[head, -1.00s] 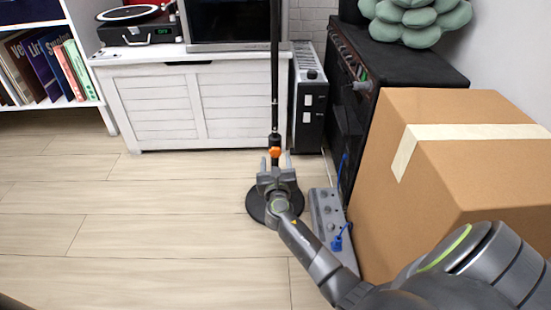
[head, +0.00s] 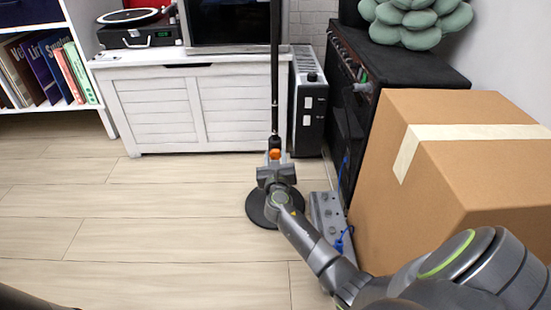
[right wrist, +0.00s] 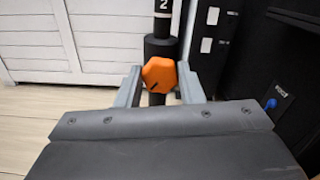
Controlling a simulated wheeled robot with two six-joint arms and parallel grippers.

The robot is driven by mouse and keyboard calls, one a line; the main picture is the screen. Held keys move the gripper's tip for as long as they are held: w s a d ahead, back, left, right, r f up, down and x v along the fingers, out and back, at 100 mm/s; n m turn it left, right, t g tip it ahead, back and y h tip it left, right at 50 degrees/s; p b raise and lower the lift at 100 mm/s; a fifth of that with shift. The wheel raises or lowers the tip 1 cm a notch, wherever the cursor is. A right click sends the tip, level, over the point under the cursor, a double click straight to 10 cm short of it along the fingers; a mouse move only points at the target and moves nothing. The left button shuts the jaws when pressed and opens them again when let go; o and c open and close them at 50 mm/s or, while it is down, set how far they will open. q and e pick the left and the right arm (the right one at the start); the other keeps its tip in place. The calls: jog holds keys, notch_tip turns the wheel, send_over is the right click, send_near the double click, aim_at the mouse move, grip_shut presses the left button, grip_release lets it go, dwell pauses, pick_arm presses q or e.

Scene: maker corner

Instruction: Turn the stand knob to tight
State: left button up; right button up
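The stand is a thin black pole (head: 275,75) rising from a round black base (head: 258,211) on the floor. Its orange knob (head: 274,153) sits low on the pole, facing me. In the right wrist view the knob (right wrist: 158,74) is many-sided with a short dark mark on its lower front. My right gripper (head: 275,160) is at the knob, with one finger on each side. In the right wrist view the right gripper (right wrist: 158,78) is open, with narrow gaps between fingers and knob. My left gripper is not in view.
A large cardboard box (head: 430,190) and a black amplifier (head: 400,62) stand to the right. A white cabinet (head: 190,105) is behind. The floor (head: 130,220) at left is clear.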

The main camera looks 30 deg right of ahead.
jog(key=shift+c, duration=0.7)
